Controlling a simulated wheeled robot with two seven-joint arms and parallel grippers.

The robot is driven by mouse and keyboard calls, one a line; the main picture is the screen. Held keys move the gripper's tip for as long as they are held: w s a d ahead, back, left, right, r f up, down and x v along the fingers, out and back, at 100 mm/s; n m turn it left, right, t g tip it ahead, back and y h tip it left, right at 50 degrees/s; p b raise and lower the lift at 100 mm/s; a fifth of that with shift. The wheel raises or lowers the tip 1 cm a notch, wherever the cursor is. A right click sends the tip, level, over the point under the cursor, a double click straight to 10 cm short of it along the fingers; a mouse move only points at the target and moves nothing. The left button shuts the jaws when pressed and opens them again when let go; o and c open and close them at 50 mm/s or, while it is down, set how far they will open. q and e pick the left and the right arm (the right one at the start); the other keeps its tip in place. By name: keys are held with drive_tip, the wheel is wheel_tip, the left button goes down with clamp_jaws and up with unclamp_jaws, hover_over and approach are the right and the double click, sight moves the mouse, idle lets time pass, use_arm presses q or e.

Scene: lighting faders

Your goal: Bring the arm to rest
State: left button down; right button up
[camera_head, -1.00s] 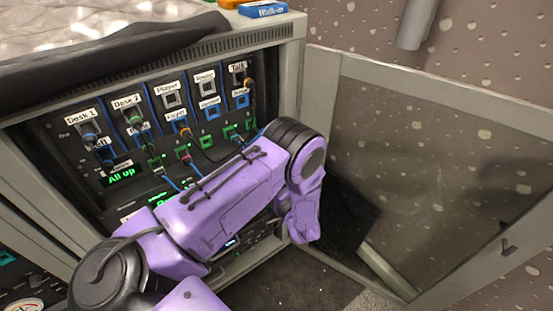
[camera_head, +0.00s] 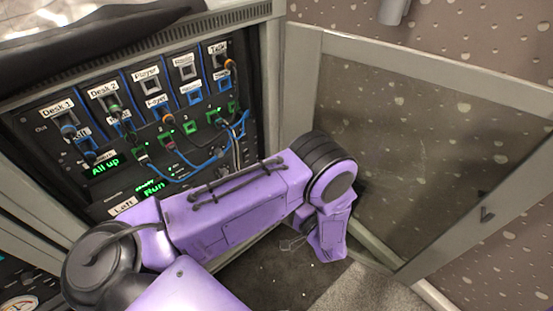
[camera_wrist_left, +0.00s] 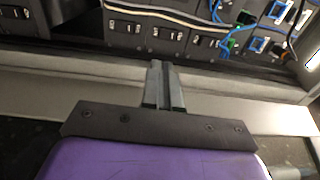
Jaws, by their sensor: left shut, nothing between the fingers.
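My left arm (camera_head: 235,205) is purple with black joints and comes in from the lower left in the head view. It reaches across the front of the rack, and its forearm bends down at the black elbow-like joint (camera_head: 330,168). My left gripper (camera_wrist_left: 160,70) shows in the left wrist view, with its grey fingers together and empty. Its tips point toward the rack's lower edge, and I cannot tell the exact gap. The fingers are hidden in the head view. My right gripper is not in view.
The rack panel (camera_head: 60,155) carries labelled sockets, blue and dark cables (camera_head: 190,175) and green displays reading "All up" and "Run". A glass-paned door (camera_head: 420,130) stands open at the right. Dark floor (camera_head: 275,275) shows below the arm.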

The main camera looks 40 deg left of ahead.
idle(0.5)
use_arm(q)
wheel_tip(320, 180, down, 10)
drive_tip(key=s+a+n+t+h, duration=0.2)
drive_tip(key=n+t+h, duration=0.35)
drive_tip(key=h, duration=0.45)
drive_tip(key=s+a+f+n+g+h, duration=0.2)
drive_tip(key=s+n+g+h, duration=0.4)
drive_tip(key=s, duration=1.4)
wheel_tip(320, 180, up, 17)
drive_tip(key=m+y+p, duration=0.1)
drive_tip(key=m+p, duration=0.1)
drive_tip(key=p, duration=1.5)
drive_tip(key=shift+w+g+y, duration=0.2)
drive_tip(key=shift+g+y, duration=0.1)
drive_tip(key=shift+g, duration=0.05)
